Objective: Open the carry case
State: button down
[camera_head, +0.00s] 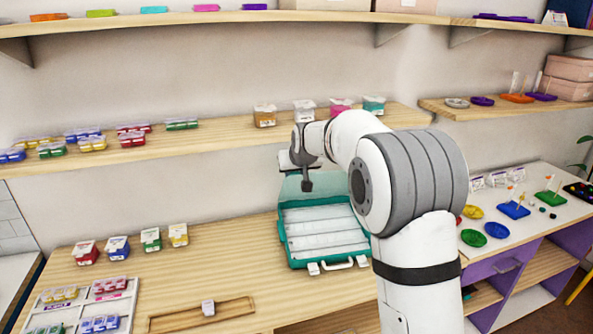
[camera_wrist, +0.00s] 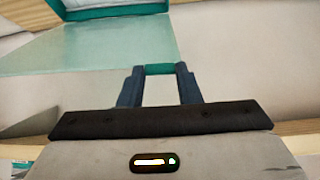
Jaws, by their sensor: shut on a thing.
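The carry case (camera_head: 283,247) sits on the wooden counter, a teal tray with light inner compartments and a white handle (camera_head: 338,264) at its front. Its see-through teal lid (camera_head: 293,186) stands raised at the back of the case. My gripper (camera_head: 307,187) is at the lid, above the case's back edge. In the wrist view my gripper (camera_wrist: 160,72) is shut on a teal piece, apparently the lid's edge, with the clear lid panel (camera_wrist: 100,45) beyond it. The lid's far side is partly hidden by my arm.
A wooden tray (camera_head: 240,308) with a small white-topped box lies left of the case. Several small boxes stand at the counter's left, by a white sorting tray (camera_head: 75,317). A shelf (camera_head: 220,134) with boxes runs behind. Coloured dishes and boards stand on the white table (camera_head: 520,235) at right.

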jog(key=shift+r, duration=0.1)
jog(key=c, duration=1)
grip_release()
jog(key=shift+c, duration=0.2)
jog(key=shift+s, duration=0.1)
jog(key=b+v, duration=0.2)
jog(key=v, duration=0.5)
jog(key=shift+s+r, duration=0.15)
jog(key=shift+r, duration=0.1)
jog(key=shift+d, duration=0.1)
